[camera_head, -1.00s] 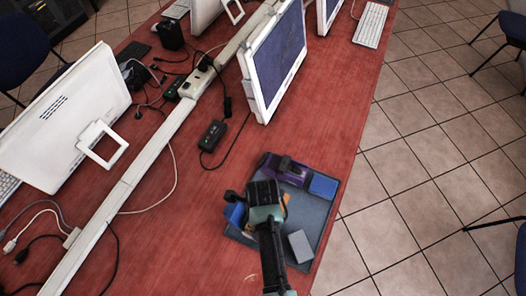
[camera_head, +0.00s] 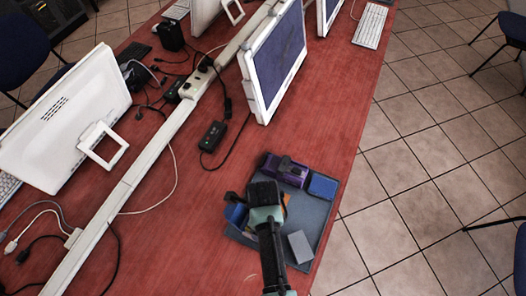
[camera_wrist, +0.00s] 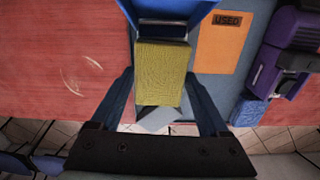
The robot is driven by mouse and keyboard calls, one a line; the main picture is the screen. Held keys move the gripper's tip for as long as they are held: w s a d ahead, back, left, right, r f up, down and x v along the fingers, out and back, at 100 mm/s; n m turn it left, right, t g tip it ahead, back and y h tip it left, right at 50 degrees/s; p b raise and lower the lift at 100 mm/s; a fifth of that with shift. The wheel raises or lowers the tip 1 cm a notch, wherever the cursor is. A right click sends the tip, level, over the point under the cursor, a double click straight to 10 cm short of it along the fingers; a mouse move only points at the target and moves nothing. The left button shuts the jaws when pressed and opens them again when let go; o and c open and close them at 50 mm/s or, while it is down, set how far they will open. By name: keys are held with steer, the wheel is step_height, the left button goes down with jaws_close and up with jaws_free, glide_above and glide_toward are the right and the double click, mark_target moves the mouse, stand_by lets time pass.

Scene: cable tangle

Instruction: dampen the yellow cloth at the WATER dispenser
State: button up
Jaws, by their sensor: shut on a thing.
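The yellow cloth (camera_wrist: 163,72) is a folded, textured block in the middle of the wrist view. My gripper (camera_wrist: 163,88) is shut on it, with one dark finger along each side. In the head view my gripper (camera_head: 264,200) is above the left part of a grey-blue tray (camera_head: 318,222) and hides the cloth. A purple dispenser (camera_head: 287,170) with a dark top stands at the tray's far edge; it also shows at the right of the wrist view (camera_wrist: 288,50). No WATER label is readable.
A blue container (camera_wrist: 178,10) is just beyond the cloth. An orange patch marked USED (camera_wrist: 226,42) lies right of it. A blue block (camera_head: 322,186) and a grey block (camera_head: 299,246) are on the tray. Monitors and cables stand to the left; the tabletop edge is close right.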

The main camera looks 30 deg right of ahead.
steer(key=shift+r+p, duration=3.4)
steer(key=shift+r, duration=0.1)
steer(key=shift+w+f, duration=0.1)
steer(key=shift+w+a+r+n+b, duration=0.1)
steer(key=shift+w+a+n+b, duration=0.1)
steer(key=shift+n, duration=0.3)
steer(key=shift+w+a+r+n+b, duration=0.1)
steer(key=shift+a+n+b, duration=0.1)
steer(key=shift+n, duration=0.3)
steer(key=w+a+r+n+b, duration=0.1)
steer(key=a+r+n+b, duration=0.2)
steer(key=n, duration=1)
steer(key=w+a+r+n+b, duration=0.1)
steer(key=a+r+n+b, duration=0.2)
steer(key=a+n, duration=0.4)
steer(key=n, duration=0.7)
steer(key=shift+w+r, duration=0.25)
steer(key=shift+r, duration=0.15)
